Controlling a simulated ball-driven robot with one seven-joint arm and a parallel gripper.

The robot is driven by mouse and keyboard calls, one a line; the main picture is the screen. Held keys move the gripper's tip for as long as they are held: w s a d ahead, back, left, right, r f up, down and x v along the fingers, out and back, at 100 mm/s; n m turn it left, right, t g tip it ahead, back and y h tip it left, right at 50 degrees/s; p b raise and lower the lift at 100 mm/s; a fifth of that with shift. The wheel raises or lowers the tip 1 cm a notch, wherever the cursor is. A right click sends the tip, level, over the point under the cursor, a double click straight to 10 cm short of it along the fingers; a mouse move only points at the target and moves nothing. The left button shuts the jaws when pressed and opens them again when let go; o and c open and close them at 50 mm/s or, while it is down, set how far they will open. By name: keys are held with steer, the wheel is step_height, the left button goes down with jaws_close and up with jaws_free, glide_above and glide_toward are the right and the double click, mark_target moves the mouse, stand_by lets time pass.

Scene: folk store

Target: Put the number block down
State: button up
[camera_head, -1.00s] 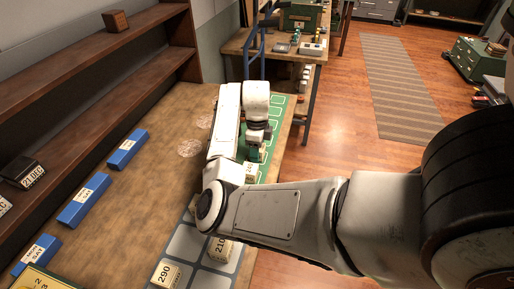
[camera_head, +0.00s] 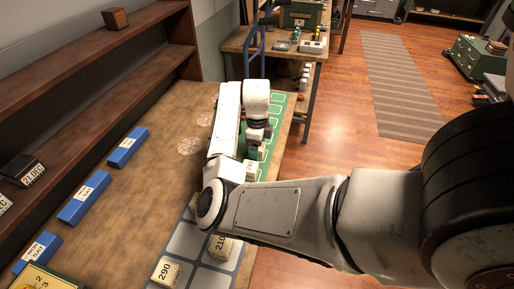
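My gripper (camera_head: 258,141) points down over the green mat (camera_head: 277,116) near the table's right edge. A small cream block (camera_head: 262,152) shows right at its fingertips, partly hidden by them. I cannot tell whether the fingers grip it or stand apart from it. Another cream number block (camera_head: 250,171) is just in front of it, partly behind my arm. Blocks marked 290 (camera_head: 166,271) and 210 (camera_head: 220,246) stand on the grey-celled tray (camera_head: 187,241) in front.
Several blue holders (camera_head: 128,149) line the table's left side beside the dark wooden shelf (camera_head: 90,62). Bare tabletop (camera_head: 150,195) lies between them and my arm. A second table (camera_head: 262,42) stands behind.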

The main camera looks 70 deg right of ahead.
step_height(320, 180, up, 12)
steer(key=b, duration=0.1)
